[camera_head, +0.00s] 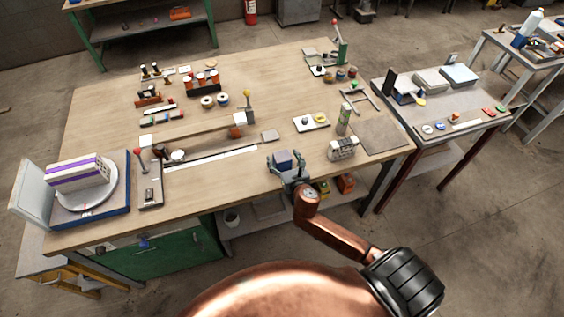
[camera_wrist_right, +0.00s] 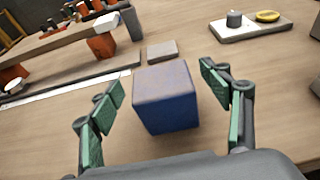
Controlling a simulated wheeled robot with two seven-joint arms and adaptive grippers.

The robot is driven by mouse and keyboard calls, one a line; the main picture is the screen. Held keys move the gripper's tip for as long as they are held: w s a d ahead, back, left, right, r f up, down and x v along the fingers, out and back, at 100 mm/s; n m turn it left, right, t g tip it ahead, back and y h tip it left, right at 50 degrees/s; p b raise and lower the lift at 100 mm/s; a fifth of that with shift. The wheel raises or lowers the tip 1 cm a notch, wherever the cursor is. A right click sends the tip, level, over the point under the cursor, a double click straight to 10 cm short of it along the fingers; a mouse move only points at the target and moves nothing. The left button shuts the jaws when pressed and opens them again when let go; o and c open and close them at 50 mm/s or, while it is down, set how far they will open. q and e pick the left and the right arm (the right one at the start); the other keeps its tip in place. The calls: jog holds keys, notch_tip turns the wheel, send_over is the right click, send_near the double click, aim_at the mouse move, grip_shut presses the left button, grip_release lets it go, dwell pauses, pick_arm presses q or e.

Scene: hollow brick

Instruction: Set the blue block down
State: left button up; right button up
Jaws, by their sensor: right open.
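The blue block (camera_head: 283,158) is at the front edge area of the wooden table (camera_head: 300,95), right of the middle. In the right wrist view the blue block (camera_wrist_right: 166,98) stands upright between the two green-padded fingers of my right gripper (camera_wrist_right: 168,100). There is a visible gap on each side, so neither pad touches it. My right gripper (camera_head: 287,163) is open around the block. The block's underside is hidden, and it looks to be on the tabletop. My left gripper is not in view.
A thin grey plate (camera_wrist_right: 162,50) lies just beyond the block. A white tray (camera_head: 311,122) with small parts lies behind it to the right. A pale box with holes (camera_head: 343,148) stands to the right. Bare wood lies left of the block.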

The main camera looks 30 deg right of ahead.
jog(key=shift+w+d+f, duration=0.15)
jog(key=shift+w+f, duration=0.05)
jog(key=shift+w, duration=0.35)
jog(key=shift+c, duration=0.6)
jog(key=c, duration=1.4)
jog(key=shift+r, duration=0.1)
